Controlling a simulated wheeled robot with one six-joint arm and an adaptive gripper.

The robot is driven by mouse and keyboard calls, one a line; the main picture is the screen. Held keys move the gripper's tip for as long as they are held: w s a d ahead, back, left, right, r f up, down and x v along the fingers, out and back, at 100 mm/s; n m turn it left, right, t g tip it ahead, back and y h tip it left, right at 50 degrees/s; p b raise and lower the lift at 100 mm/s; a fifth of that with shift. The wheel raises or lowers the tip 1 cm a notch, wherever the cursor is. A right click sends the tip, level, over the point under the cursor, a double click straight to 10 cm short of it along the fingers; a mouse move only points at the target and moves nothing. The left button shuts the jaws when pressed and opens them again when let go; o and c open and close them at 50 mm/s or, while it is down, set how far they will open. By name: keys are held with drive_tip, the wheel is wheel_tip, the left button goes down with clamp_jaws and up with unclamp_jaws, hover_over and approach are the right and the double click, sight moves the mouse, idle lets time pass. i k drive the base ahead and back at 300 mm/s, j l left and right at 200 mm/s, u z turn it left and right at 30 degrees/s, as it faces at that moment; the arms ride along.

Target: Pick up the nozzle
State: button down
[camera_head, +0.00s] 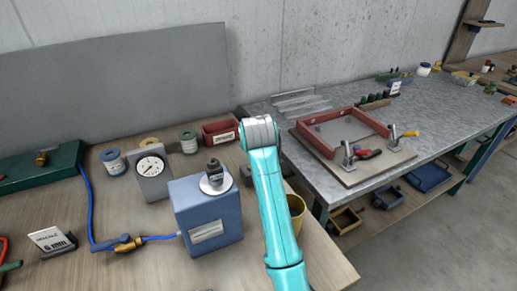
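I cannot tell for sure which thing is the nozzle. A small brass fitting (41,158) stands on the green box (62,172) at the left. A brass and orange fitting (128,243) lies on the wooden bench, joined to a blue hose (91,205). A dark capped piece (215,171) stands upright on a pale disc on top of the blue box (207,215). My teal arm reaches up mid-picture, and its grey joint is beside the blue box. My gripper is not visible, so its hold cannot be seen.
The wooden bench (145,272) also holds a dial gauge (150,175), small tins, a red bin (220,131) and a "6 mm" card (52,243). A yellow bucket (296,211) is right of my arm. A metal table (411,104) with a red frame (321,145) stands at the right.

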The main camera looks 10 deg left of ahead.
sight(214, 169)
drive_tip(key=k+l, duration=0.1)
drive_tip(key=l, duration=0.65)
drive_tip(key=k+l, duration=0.1)
drive_tip(key=l, duration=0.65)
